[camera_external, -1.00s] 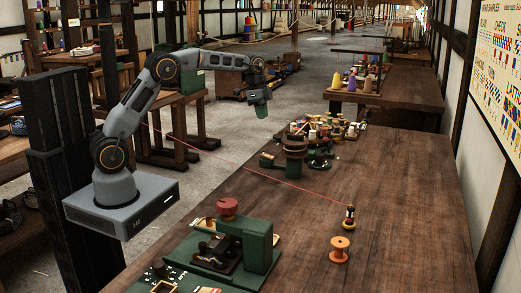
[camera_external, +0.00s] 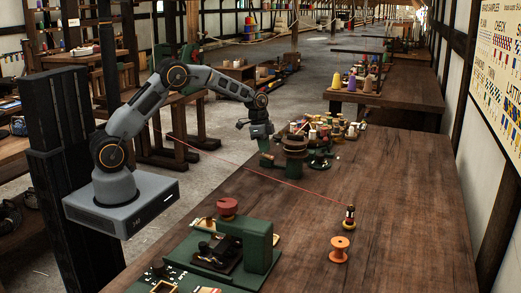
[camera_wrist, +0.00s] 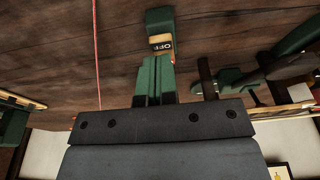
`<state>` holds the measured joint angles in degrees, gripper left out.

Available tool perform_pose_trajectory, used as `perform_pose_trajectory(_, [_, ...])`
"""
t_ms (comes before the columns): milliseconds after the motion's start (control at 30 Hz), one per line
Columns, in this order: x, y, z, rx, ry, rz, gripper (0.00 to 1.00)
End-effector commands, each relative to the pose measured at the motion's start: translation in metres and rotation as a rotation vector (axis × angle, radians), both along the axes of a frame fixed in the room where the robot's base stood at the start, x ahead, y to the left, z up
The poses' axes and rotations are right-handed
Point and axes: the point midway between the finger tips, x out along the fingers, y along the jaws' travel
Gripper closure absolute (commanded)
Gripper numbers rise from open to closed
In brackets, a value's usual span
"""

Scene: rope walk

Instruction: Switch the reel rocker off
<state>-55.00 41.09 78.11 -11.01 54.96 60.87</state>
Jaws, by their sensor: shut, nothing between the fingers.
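The reel rocker (camera_wrist: 162,41) shows in the wrist view as a small green block with a cream face marked OFF, on the dark wooden bench. In the external view it is small, near the bench's left edge, close under my gripper. My gripper (camera_external: 264,145) points down there. In the wrist view the two green fingers of my gripper (camera_wrist: 154,77) are together, with nothing between them. Their tips appear close to the OFF face; I cannot tell whether they touch it. The rocker's tilt is not clear.
A red line (camera_wrist: 96,45) runs beside the fingers and across the bench to a small striped post (camera_external: 349,217). A round green-brown stand (camera_external: 294,155) is just right of my gripper. An orange spool (camera_external: 340,248) stands in front. The bench's middle right is clear.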

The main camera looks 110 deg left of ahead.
Motion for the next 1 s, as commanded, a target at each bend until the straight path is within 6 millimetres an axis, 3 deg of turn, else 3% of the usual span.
perform_pose_trajectory(467, [-0.001,0.0,-0.004,0.001,-0.009,0.0,1.0])
perform_pose_trajectory(1000, [-0.01,0.0,-0.019,0.001,-0.169,0.003,1.0])
